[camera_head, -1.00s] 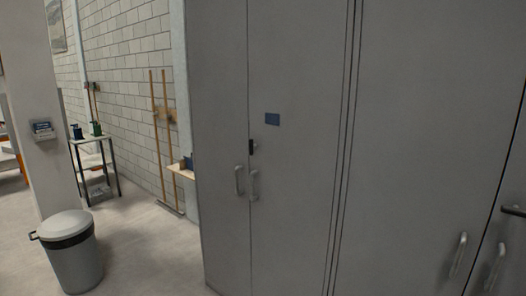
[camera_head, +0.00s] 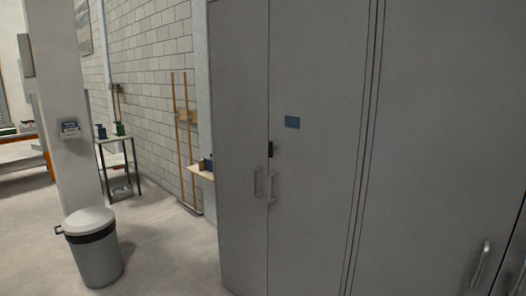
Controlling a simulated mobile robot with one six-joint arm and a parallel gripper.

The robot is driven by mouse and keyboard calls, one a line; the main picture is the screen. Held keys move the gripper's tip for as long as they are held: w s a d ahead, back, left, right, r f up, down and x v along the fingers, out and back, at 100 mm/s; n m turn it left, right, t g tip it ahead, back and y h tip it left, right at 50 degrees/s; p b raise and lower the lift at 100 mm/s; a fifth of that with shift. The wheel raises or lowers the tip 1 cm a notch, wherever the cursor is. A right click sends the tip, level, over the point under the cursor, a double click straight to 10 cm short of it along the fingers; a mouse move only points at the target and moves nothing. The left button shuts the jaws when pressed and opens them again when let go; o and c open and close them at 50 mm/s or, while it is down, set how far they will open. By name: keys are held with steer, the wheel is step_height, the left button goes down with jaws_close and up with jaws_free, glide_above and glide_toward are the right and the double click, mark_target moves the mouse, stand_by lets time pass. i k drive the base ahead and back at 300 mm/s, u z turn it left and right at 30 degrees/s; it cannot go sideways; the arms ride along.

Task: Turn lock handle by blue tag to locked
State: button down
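A blue tag (camera_head: 292,122) sits on the right door of a tall grey cabinet (camera_head: 310,60). Just below and left of it, at the seam between the two doors, is a small black lock handle (camera_head: 271,149). It looks upright, but it is too small to tell its exact setting. Two pale pull handles flank the seam lower down, a left one (camera_head: 258,182) and a right one (camera_head: 271,188). Both doors look shut. My gripper is not in view.
A grey lidded bin (camera_head: 93,245) stands on the floor at the left, near a pillar (camera_head: 60,100). A small table (camera_head: 115,141) and wooden poles (camera_head: 182,140) are by the brick wall. Floor between bin and cabinet (camera_head: 165,250) is clear. Another pull handle (camera_head: 481,265) is at the right.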

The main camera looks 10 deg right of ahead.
mark_target(271, 149)
steer(key=i, duration=0.9)
steer(key=u, duration=0.4)
steer(key=k, duration=1.4)
steer(key=u, duration=1.05)
steer(key=i, duration=1.35)
steer(key=u, duration=0.05)
